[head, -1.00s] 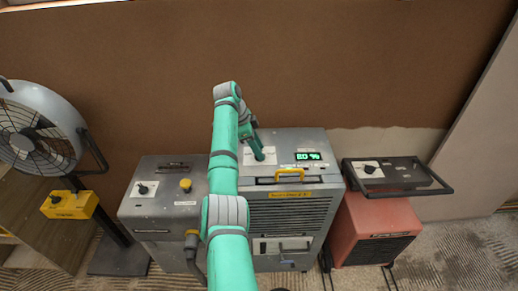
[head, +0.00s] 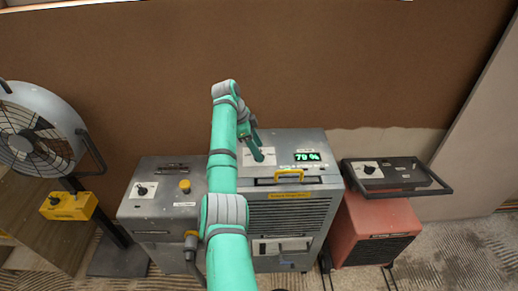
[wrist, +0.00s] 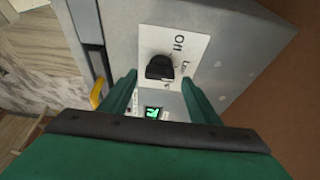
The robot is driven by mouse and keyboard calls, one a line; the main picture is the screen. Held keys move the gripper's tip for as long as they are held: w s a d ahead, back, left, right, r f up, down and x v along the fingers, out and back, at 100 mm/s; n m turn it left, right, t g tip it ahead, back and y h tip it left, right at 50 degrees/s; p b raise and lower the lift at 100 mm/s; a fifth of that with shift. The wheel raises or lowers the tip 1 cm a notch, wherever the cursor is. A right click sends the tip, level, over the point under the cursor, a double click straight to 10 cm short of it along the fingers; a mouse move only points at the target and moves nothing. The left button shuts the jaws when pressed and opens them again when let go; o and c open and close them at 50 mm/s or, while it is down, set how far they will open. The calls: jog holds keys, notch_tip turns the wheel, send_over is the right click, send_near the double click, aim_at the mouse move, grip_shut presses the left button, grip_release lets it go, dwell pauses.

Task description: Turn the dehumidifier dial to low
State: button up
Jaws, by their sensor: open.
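The dehumidifier (head: 290,215) is the grey machine in the middle, with a yellow handle and a green display (head: 307,156) reading about 79 %. Its black dial (wrist: 160,67) shows in the wrist view on a white plate marked "Off", "Low" and a third, partly hidden label. I cannot tell which mark the dial points at. My gripper (head: 258,153) is over that plate in the head view and hides the dial there. Its jaws are open, one finger to each side of the dial in the wrist view; contact is not clear.
Left of the dehumidifier is a grey unit with its own black knob (head: 142,190) and a yellow button (head: 185,186). A red heater (head: 370,230) with a knob and black handle frame stands right. A fan (head: 38,130) with a yellow box (head: 68,206) is far left. A brown wall is behind.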

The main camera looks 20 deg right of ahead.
jog(key=s+v, duration=0.1)
jog(key=v, duration=0.9)
jog(key=shift+w, duration=0.45)
jog(key=shift+w+a, duration=0.1)
jog(key=shift+a, duration=0.05)
